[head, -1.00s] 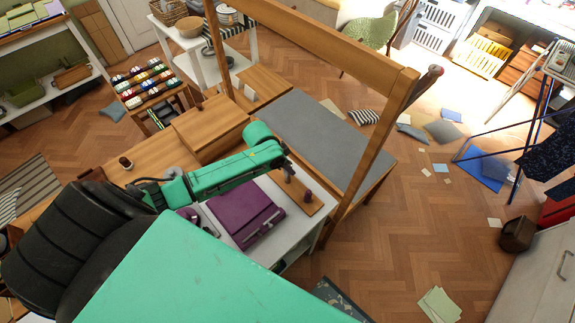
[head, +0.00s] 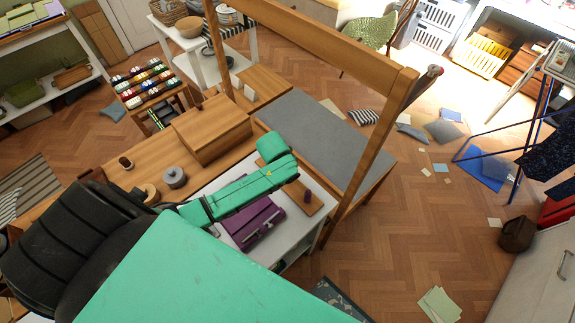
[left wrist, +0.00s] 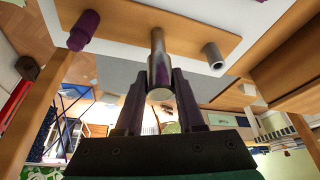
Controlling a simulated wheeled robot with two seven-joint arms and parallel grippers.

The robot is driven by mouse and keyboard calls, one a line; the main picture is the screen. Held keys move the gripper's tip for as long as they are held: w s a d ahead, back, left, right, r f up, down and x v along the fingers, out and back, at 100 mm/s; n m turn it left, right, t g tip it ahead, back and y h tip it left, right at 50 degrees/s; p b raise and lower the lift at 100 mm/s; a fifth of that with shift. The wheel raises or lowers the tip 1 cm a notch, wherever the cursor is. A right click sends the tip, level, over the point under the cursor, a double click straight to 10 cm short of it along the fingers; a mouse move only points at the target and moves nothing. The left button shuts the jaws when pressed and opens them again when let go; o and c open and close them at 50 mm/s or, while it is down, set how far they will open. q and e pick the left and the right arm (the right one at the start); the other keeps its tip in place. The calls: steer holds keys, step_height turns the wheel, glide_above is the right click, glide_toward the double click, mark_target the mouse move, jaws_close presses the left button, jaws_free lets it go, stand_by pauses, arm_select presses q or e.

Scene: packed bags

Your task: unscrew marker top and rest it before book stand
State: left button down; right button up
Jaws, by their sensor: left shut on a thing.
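My left gripper (left wrist: 160,74) is shut on a grey metallic cylinder (left wrist: 160,80), seemingly the marker or its top. In the left wrist view its narrower far end meets a wooden board (left wrist: 185,30); I cannot tell whether it is seated there. A purple peg (left wrist: 84,30) and a grey tube (left wrist: 213,55) stand on the board to either side. The head view shows the board's end (head: 317,208) and the purple peg (head: 307,196); my green left arm hides the gripper and cylinder. I cannot identify the book stand for sure. My right gripper is out of view.
A purple flat case or book (head: 262,222) lies on the white table (head: 300,243), partly under my arm. A wooden box (head: 212,128) and a round grey pot (head: 174,177) stand behind. A tall wooden frame (head: 362,130) rises to the right, beside a grey surface (head: 310,140).

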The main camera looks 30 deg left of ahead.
arm_select(q)
steer(key=shift+d+f+n+y, duration=0.1)
steer(key=shift+n+y, duration=0.3)
steer(key=shift+n, duration=0.6)
steer(key=shift+n+y, duration=0.3)
steer(key=shift+n, duration=0.4)
steer(key=c, duration=0.7)
jaws_free()
